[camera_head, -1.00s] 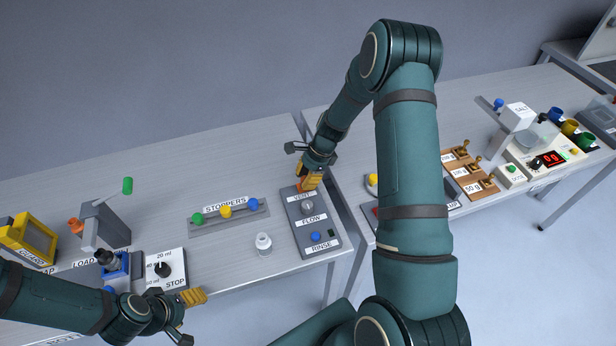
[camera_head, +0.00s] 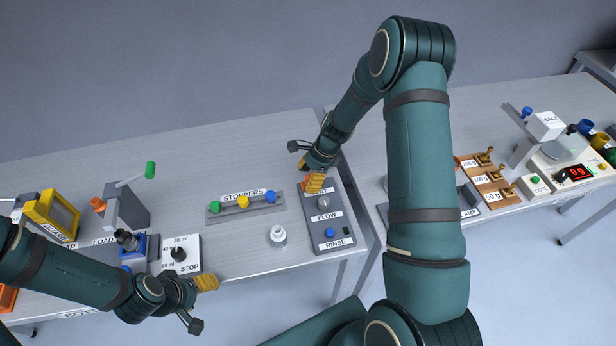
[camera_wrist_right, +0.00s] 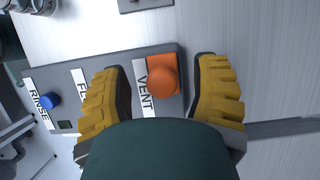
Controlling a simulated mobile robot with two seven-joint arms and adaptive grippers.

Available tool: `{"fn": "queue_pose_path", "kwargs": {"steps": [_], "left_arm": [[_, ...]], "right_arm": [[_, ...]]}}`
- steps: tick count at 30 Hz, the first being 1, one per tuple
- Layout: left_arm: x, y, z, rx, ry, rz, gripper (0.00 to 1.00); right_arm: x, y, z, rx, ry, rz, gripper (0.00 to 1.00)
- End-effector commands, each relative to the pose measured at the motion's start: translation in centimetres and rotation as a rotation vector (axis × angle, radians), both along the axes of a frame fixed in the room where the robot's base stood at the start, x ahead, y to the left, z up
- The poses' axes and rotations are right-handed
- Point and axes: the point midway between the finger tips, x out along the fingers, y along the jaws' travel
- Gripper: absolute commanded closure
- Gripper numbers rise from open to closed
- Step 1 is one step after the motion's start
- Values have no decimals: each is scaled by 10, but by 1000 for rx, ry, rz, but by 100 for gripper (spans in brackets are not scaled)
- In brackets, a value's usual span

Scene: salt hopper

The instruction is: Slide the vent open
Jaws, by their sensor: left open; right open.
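The orange vent knob (camera_wrist_right: 163,75) sits on an orange slide beside the VENT label (camera_wrist_right: 146,86) at the end of a grey panel (camera_head: 343,239). My right gripper (camera_wrist_right: 165,90) is open, with one yellow finger on each side of the knob in the right wrist view. I cannot tell whether either finger touches it. My left gripper (camera_head: 205,283) is open and empty near the front table edge, by the STOP dial.
The panel also carries a FLOW knob (camera_head: 323,202) and a blue RINSE button (camera_head: 329,232). A gap separates the two tables right of the panel.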

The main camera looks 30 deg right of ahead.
Motion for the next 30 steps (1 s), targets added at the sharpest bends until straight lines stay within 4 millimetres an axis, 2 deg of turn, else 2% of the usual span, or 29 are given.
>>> {"fn": "queue_pose_path", "kwargs": {"steps": [5, 12, 18, 24, 30], "left_arm": [[0, 0, 0, 0, 0, 0, 39], [0, 0, 0, 0, 0, 0, 39], [0, 0, 0, 0, 0, 0, 39], [0, 0, 0, 0, 0, 0, 39], [0, 0, 0, 0, 0, 0, 39]], "right_arm": [[0, -7, 17, -2, -4, -1, 39], [-5, -24, 63, -1, -4, 0, 39], [-8, -36, 94, -1, -3, 2, 39], [-10, -42, 108, 1, 0, 1, 39], [-10, -43, 110, 1, 0, 1, 39]]}}
